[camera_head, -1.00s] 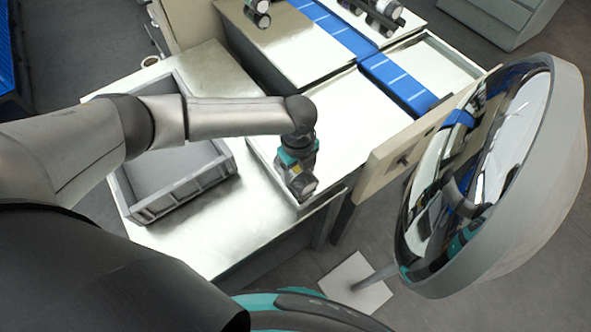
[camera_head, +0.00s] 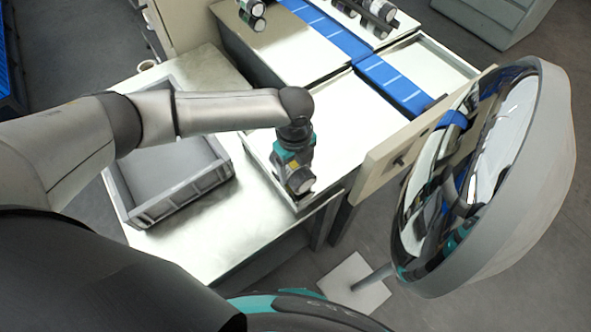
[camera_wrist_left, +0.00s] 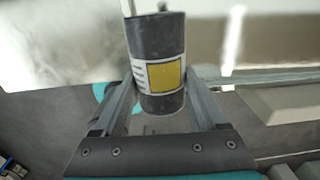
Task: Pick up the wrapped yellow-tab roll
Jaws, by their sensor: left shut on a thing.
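The wrapped roll (camera_wrist_left: 157,50) is a dark cylinder with a white label bearing a yellow patch. In the left wrist view it stands between the two fingers of my left gripper (camera_wrist_left: 160,84), which are shut on it. In the head view my left gripper (camera_head: 299,180) points down at the near end of the pale work surface. My right gripper is not in view.
A grey crate (camera_head: 185,194) stands on the metal table left of the gripper. A blue belt (camera_head: 395,82) crosses behind, with several dark rolls (camera_head: 372,14) beyond. A beige panel (camera_head: 408,140) and a large round mirror (camera_head: 462,170) stand to the right.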

